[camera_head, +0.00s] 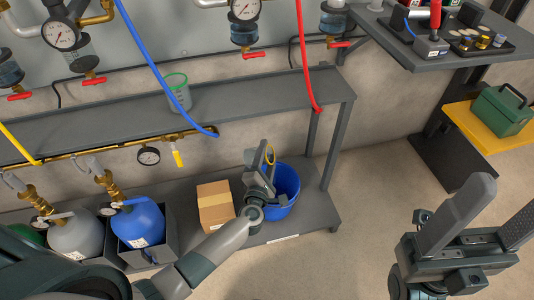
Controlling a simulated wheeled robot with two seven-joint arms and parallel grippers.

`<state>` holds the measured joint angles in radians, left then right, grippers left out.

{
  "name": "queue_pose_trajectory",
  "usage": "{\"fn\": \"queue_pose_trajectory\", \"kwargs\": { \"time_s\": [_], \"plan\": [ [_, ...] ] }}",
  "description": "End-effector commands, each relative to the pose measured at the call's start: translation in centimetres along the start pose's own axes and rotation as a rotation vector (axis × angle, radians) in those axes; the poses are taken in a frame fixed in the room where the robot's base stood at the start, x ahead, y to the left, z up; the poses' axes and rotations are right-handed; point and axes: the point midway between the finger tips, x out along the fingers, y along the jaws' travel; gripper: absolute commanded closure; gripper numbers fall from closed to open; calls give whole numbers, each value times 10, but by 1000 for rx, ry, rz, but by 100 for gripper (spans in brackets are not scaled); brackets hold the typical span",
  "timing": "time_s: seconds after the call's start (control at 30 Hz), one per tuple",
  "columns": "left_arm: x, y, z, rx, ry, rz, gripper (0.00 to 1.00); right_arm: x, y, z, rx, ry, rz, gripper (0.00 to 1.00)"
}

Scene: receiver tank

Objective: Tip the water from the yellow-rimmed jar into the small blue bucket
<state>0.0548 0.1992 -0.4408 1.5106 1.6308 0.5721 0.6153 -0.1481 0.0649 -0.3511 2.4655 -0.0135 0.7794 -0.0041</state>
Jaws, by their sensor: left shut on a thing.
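My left gripper (264,166) is shut on the yellow-rimmed jar, whose yellow rim (271,154) shows edge-on beside the fingers, so the jar looks tilted. Its clear body is mostly hidden by my gripper, and I cannot make out water in it. The small blue bucket (289,183) stands on the lower shelf, just below and right of my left gripper, which covers part of it. The bucket's inside is mostly hidden. My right gripper (503,207) is open and empty at the lower right, its two fingers spread apart.
A cardboard box (215,205) stands left of the bucket, and gas cylinders (138,223) stand farther left. A green-rimmed jar (178,92) is on the upper shelf (240,97). Blue (150,50) and red (303,55) hoses hang in front.

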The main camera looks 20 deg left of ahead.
Motion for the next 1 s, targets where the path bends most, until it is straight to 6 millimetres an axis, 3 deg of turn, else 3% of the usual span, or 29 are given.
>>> {"fn": "queue_pose_trajectory", "kwargs": {
  "time_s": [0.23, 0.77, 1.0],
  "plan": [
    [0, 4, 5, 110, 0, 1, 83, 17, 0, -1, 0, 0, 0, 33],
    [0, 3, 6, 156, -1, 1, 83, 20, 0, -1, 0, 0, 0, 33],
    [0, 5, 9, 234, 0, 0, 83, 32, 1, -2, 0, 0, 0, 33]
  ]
}}
